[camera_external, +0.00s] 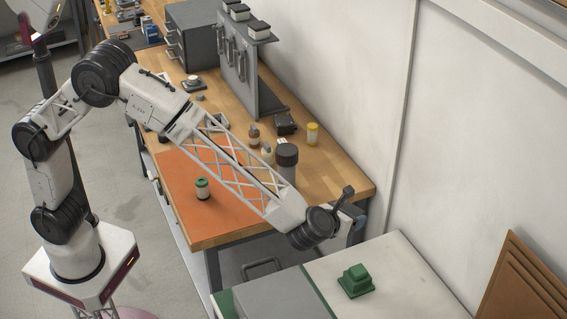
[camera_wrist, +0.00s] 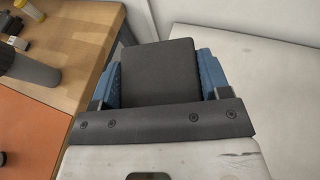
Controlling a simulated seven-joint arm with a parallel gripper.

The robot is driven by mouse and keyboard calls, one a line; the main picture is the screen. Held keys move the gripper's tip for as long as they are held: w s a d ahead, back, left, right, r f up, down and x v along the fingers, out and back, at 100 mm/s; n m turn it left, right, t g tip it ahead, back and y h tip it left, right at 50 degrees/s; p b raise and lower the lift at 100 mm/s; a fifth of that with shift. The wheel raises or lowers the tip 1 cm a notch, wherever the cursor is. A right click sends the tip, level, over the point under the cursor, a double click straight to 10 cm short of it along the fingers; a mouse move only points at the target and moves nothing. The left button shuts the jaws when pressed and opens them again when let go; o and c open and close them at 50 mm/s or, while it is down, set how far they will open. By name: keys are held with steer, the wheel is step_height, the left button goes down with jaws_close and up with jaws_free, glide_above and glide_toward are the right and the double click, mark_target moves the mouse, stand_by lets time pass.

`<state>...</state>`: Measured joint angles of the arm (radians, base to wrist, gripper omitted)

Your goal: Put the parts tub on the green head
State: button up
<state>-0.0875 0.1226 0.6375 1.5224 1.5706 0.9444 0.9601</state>
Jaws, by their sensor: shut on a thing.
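My gripper (camera_wrist: 161,72) has two blue fingers, shut on a dark grey, box-shaped thing (camera_wrist: 160,68) that I take for the parts tub. Its flat face fills the space between the fingers in the wrist view; its far side is hidden. In the external view my gripper (camera_external: 357,232) is past the bench's front right corner, beyond the wrist, and what it holds is mostly hidden. The green head (camera_external: 356,281) is a stepped green block on the white top at lower right, below and apart from my gripper. It does not show in the wrist view.
The white top (camera_external: 385,257) around the green head is bare. The wooden bench (camera_external: 340,178) carries an orange mat (camera_external: 180,215), a jar with a green lid (camera_external: 202,190), a tall grey cylinder (camera_external: 287,165) and a yellow pot (camera_external: 312,134). A wall rises behind; brown boards (camera_external: 525,280) lean at right.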

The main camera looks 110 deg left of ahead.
steer(key=w+d+f, duration=0.1)
steer(key=w+d, duration=0.3)
steer(key=w, duration=0.1)
steer(key=shift+w+d+f+g, duration=0.3)
steer(key=shift+w, duration=0.05)
glide_above(359, 269)
steer(key=shift+f, duration=2.45)
steer(key=shift+f, duration=2.55)
steer(key=shift+f, duration=0.15)
steer(key=o, duration=1)
